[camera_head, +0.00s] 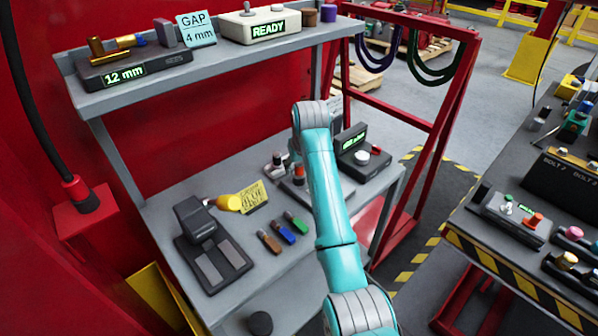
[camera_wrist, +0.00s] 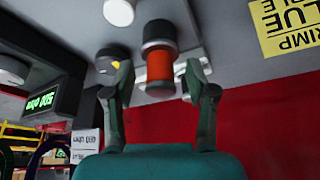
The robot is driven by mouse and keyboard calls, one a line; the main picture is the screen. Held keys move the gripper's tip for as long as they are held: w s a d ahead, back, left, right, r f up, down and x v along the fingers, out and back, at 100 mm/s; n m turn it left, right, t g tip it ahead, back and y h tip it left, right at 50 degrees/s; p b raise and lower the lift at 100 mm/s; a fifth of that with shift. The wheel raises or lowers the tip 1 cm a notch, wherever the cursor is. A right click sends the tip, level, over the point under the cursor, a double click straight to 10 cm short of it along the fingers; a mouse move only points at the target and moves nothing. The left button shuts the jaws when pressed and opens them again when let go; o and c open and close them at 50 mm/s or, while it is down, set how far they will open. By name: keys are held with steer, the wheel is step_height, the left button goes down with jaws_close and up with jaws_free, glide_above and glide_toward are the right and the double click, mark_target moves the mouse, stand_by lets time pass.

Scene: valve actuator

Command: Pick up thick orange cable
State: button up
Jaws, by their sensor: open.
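A thick orange cylinder with dark ends, seemingly the orange cable (camera_wrist: 160,72), stands between the fingers of my gripper (camera_wrist: 155,82) in the wrist view. The fingers are apart on either side of it. I cannot tell whether either finger touches it. In the head view the orange piece (camera_head: 299,172) shows on a grey base on the workbench, just left of my arm. My gripper is mostly hidden behind my arm there. The wrist view is upside down.
A white-topped piece (camera_wrist: 118,10) stands close to the orange one. A display box (camera_head: 356,150) is to the right. A yellow note (camera_head: 252,198), small brown, blue and green pieces (camera_head: 286,233) and a dark device (camera_head: 205,240) lie left. A shelf (camera_head: 210,72) is above.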

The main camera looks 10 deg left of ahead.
steer(key=shift+f, duration=0.1)
steer(key=shift+c, duration=0.2)
jaws_close()
